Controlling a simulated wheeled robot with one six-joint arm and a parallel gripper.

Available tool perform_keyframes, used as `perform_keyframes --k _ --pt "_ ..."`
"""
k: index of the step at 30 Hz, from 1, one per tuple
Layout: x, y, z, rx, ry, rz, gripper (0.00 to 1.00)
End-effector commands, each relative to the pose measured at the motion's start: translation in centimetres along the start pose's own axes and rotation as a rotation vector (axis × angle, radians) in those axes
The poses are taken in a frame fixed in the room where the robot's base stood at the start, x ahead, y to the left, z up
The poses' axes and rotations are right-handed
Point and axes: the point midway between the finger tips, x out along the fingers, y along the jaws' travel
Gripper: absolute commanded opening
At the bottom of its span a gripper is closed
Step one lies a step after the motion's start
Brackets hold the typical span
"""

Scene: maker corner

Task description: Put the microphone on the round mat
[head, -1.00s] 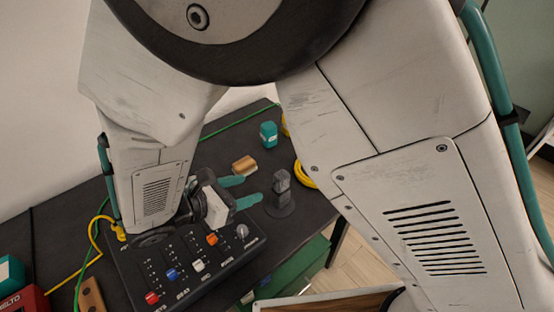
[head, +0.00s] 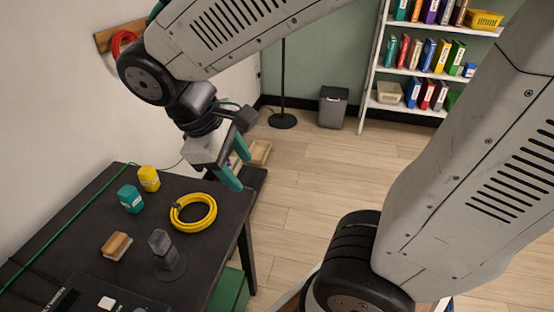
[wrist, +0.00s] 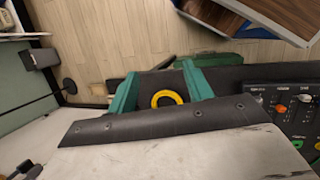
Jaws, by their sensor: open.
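The microphone (head: 161,243) is a dark grey, blocky upright piece on the dark table. A flat dark disc (head: 174,270) lies under it; I cannot tell whether this is its own base or the round mat. No other round mat can be made out. My gripper (head: 238,166) is open and empty, raised past the table's right end, up and to the right of the microphone. Its two teal fingers (wrist: 158,76) are spread apart in the wrist view, where the microphone cannot be made out.
A yellow cable coil (head: 194,212), a teal bottle (head: 131,199), a yellow bottle (head: 149,179) and a wood-and-tan block (head: 117,246) lie near the microphone. A control panel (wrist: 287,107) is on the table. A bookshelf (head: 420,75) and bin (head: 333,107) stand beyond open floor.

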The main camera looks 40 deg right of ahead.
Motion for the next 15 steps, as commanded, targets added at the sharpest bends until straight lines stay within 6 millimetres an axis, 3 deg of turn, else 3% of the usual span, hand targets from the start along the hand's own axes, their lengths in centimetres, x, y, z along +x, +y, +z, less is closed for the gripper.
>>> perform_keyframes --k 1,6,10,15 --pt "-0.1 0.4 2.0 0.107 0.050 -0.047 0.51" --pt "-0.2 0.1 6.3 0.402 0.195 -0.183 0.51" --pt "-0.3 -0.5 8.1 0.557 0.276 -0.247 0.51" --pt "-0.3 -0.9 8.9 0.646 0.325 -0.284 0.51"
